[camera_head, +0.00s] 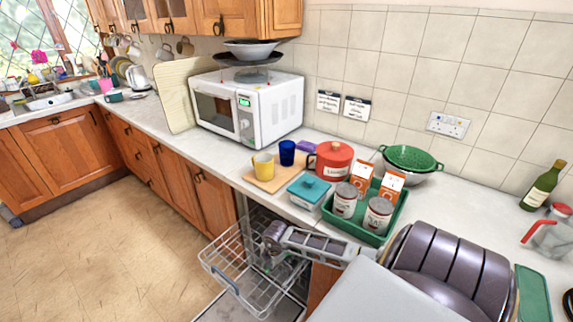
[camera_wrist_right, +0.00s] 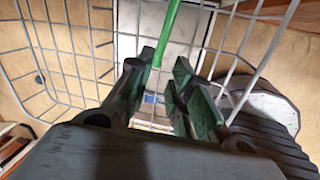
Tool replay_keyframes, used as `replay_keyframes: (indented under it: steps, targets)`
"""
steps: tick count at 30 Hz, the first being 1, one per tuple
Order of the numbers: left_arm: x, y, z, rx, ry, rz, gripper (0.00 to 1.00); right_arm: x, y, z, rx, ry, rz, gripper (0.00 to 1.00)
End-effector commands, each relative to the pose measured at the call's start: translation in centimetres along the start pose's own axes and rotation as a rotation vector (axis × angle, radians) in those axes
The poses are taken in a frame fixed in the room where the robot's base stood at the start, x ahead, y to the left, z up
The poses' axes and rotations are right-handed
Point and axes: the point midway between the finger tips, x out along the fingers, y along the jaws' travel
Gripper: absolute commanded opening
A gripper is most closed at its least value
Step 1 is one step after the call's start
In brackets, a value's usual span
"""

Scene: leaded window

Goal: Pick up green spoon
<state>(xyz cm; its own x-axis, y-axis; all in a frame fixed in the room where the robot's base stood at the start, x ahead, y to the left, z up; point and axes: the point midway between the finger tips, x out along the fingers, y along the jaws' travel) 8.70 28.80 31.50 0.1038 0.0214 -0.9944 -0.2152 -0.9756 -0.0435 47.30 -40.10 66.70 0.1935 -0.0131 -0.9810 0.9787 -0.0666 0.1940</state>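The green spoon (camera_wrist_right: 170,28) shows in the right wrist view as a thin, straight green handle inside a wire rack. Its lower part passes beside and partly behind the left finger, and its far end is hidden. My right gripper (camera_wrist_right: 163,82) has its two green-padded fingers apart, with a clear gap between them. The handle is close to the left finger; I cannot tell if they touch. In the head view my right gripper (camera_head: 270,240) reaches into the pulled-out wire rack (camera_head: 228,268), and I cannot make out the spoon there. My left gripper is not in view.
Rack wires surround the right gripper. Above it, the counter holds a green tray (camera_head: 366,236) with cans, a teal box (camera_head: 310,190), a yellow mug (camera_head: 263,166) and a red pot (camera_head: 333,160). The floor (camera_head: 90,220) to the left is clear.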

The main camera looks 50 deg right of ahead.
Motion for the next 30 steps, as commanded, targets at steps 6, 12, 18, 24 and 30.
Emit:
replay_keyframes:
  steps: [6,12,18,24,30]
  targets:
    - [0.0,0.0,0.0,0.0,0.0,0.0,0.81,1.2,0.1,0.0,0.001,0.0,-0.001,0.21]
    - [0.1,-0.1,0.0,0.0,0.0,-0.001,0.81,2.9,0.3,0.1,0.001,0.0,-0.001,0.21]
    - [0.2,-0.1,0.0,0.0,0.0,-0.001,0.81,4.5,0.3,0.1,0.001,0.001,-0.001,0.21]
    - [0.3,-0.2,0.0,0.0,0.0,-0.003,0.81,5.0,0.3,0.1,0.0,0.001,0.001,0.21]
    - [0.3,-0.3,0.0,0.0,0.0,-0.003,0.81,5.0,0.3,0.1,0.0,0.0,0.001,0.21]
